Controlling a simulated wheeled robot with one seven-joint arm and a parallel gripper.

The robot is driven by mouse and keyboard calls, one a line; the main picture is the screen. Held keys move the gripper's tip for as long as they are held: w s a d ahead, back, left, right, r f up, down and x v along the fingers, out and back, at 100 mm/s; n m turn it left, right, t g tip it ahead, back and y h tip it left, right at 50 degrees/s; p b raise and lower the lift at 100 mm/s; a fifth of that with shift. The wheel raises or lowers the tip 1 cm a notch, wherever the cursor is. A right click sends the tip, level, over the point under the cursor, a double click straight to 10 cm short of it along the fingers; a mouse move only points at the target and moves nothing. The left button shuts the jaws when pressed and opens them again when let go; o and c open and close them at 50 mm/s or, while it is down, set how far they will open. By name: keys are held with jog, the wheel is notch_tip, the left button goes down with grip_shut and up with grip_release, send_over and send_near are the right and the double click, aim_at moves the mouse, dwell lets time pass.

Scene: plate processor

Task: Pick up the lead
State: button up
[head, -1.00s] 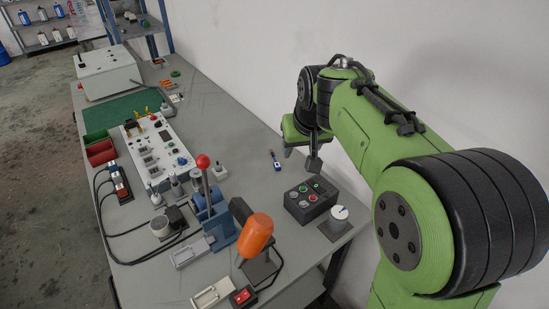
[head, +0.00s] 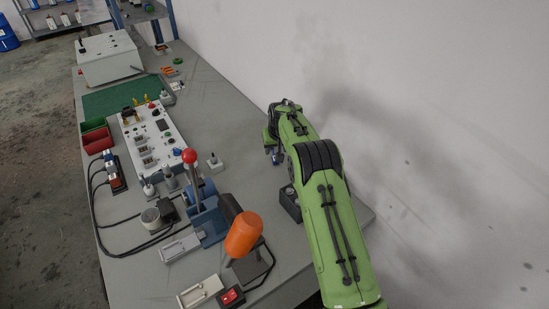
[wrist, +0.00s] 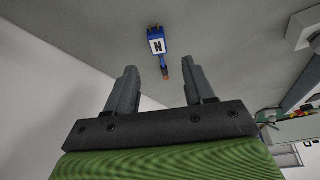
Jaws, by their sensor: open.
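I cannot tell the exact height of the fingers above the table.
A black button box (head: 289,205) is partly hidden behind my arm. A red-knobbed lever press (head: 207,215), an orange-handled tool (head: 243,235) and a white control panel (head: 158,140) stand to the left. The wall (head: 400,120) runs close on the right. Bare table surrounds the lead.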

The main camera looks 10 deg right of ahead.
aim_at(273, 152)
jog(key=x, duration=0.5)
jog(key=shift+f, duration=0.3)
jog(key=shift+r, duration=0.1)
grip_shut()
